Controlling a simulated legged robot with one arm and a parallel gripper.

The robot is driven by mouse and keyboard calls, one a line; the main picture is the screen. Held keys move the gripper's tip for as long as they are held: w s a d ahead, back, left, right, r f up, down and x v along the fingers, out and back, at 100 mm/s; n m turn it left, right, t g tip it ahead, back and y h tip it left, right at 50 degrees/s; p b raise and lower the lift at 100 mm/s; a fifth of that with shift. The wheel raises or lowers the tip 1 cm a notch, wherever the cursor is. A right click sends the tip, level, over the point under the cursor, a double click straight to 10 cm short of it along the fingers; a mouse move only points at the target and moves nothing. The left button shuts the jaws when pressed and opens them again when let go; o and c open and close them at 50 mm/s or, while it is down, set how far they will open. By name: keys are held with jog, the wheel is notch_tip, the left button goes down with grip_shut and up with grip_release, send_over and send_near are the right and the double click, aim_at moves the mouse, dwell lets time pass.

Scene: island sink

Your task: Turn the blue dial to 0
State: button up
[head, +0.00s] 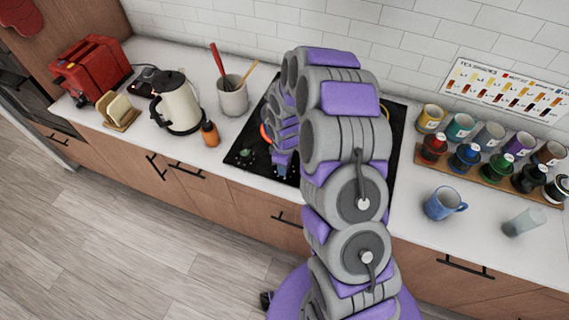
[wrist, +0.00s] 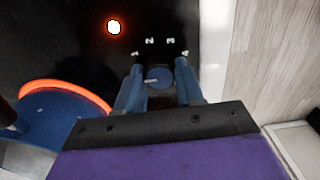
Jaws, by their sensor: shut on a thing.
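The blue dial (wrist: 158,78) sits on the black cooktop (wrist: 60,50) in the wrist view. White numerals 1, 2, 3 and 4 show in an arc beyond it; I see no 0. A short pale mark on the dial lies toward its left side. My gripper (wrist: 158,80) has its two blue fingers on either side of the dial, shut on it. In the head view my gripper (head: 282,168) is low over the front of the cooktop (head: 398,125), and the dial is hidden or too small to tell there.
A glowing orange ring with a dark blue surface (wrist: 60,125) lies left of my gripper. A small light (wrist: 114,27) glows on the cooktop. A green knob (head: 245,153), an orange bottle (head: 210,133) and a kettle (head: 178,105) stand left; a blue mug (head: 440,203) stands right.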

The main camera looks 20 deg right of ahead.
jog(key=shift+w, duration=0.1)
jog(key=o, duration=1)
jog(key=shift+o, duration=0.2)
jog(key=shift+r, duration=0.1)
notch_tip(320, 180, up, 17)
jog(key=shift+p, duration=0.4)
jog(key=shift+a+r, duration=0.1)
jog(key=s+r+m+b, duration=0.2)
jog(key=s+m, duration=0.1)
jog(key=s, duration=0.8)
jog(key=s+r+m+g+b, duration=0.1)
jog(key=s+m, duration=0.3)
jog(key=s, duration=0.8)
jog(key=s+r+m+b, duration=0.3)
jog(key=s+m, duration=0.1)
jog(key=s, duration=0.7)
jog(key=shift+s+a+g+b, duration=0.15)
jog(key=shift+s+g+b, duration=0.15)
jog(key=shift+g+b, duration=0.1)
